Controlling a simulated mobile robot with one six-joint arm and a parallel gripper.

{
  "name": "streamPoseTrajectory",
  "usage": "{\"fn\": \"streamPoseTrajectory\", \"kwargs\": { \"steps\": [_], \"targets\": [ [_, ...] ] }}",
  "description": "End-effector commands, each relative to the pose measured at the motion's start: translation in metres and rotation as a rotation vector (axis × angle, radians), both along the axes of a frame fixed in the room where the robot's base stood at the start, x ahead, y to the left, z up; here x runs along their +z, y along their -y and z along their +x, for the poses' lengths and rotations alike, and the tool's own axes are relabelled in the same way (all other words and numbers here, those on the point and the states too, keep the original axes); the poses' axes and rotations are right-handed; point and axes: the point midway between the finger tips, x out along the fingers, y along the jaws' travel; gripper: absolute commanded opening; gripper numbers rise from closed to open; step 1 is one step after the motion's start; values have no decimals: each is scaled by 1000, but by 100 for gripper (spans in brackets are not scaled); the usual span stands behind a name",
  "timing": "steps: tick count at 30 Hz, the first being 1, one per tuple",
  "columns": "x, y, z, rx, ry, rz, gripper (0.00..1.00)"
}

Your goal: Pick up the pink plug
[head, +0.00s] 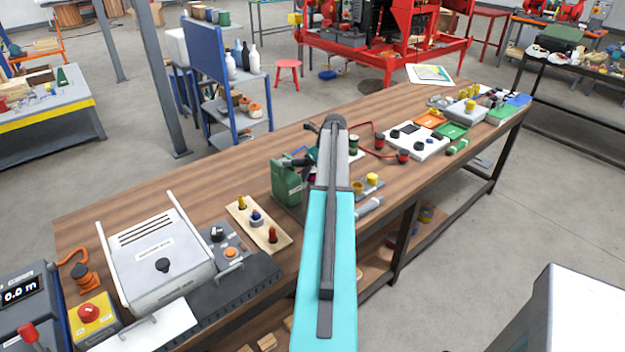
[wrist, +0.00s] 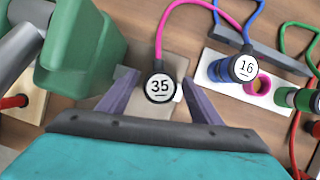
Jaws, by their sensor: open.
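My gripper (wrist: 158,80) is open, with one purple-grey finger on each side of the plug. The plug appears between the fingers with a gap on both sides; I cannot tell their difference in height. In the head view my arm hides the plug and the gripper's fingers.
A green can (wrist: 85,45) stands close left of my gripper. To the right, a blue plug marked 16 (wrist: 243,68) and a pink ring (wrist: 259,86) are at a white block. A green plug (wrist: 298,99) lies further right. The wooden bench (head: 160,190) holds several devices.

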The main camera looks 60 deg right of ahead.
Motion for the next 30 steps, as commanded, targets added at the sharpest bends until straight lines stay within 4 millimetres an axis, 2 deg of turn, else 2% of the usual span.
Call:
{"fn": "streamPoseTrajectory", "kwargs": {
  "steps": [18, 20, 27, 30],
  "targets": [
    [-3, 1, 0, -1, 0, -1, 59],
    [-3, 1, 0, -1, 0, -1, 50],
    [-3, 1, 0, -1, 0, -1, 10],
    [-3, 1, 0, -1, 0, -1, 6]
  ]
}}
